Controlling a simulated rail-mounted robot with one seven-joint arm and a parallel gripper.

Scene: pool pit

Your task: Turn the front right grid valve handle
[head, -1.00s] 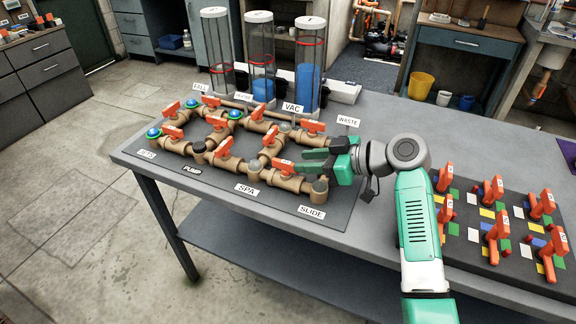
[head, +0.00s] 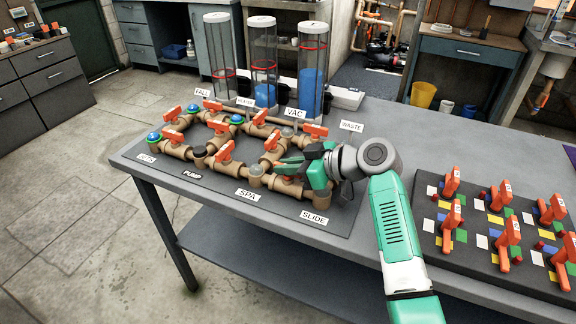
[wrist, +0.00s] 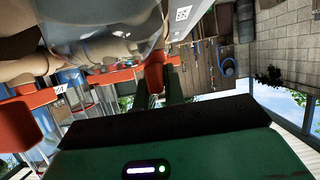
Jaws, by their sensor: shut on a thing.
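The valve grid of tan pipes (head: 180,151) with orange handles lies on a dark mat on the table. My gripper (head: 286,165) is at the grid's front right, between the SPA and SLIDE labels. Its green fingers are shut on the front right grid valve handle, which is mostly hidden by them in the head view. In the wrist view the orange handle (wrist: 155,76) shows between the two fingers. The tan pipe body fills the top left of that view.
Three clear columns (head: 263,62) stand behind the grid, near the VAC sign (head: 295,113). The WASTE sign (head: 351,126) stands near my wrist. A second board with several orange handles (head: 508,236) lies at the right. Another orange grid handle (head: 272,138) is close behind my fingers.

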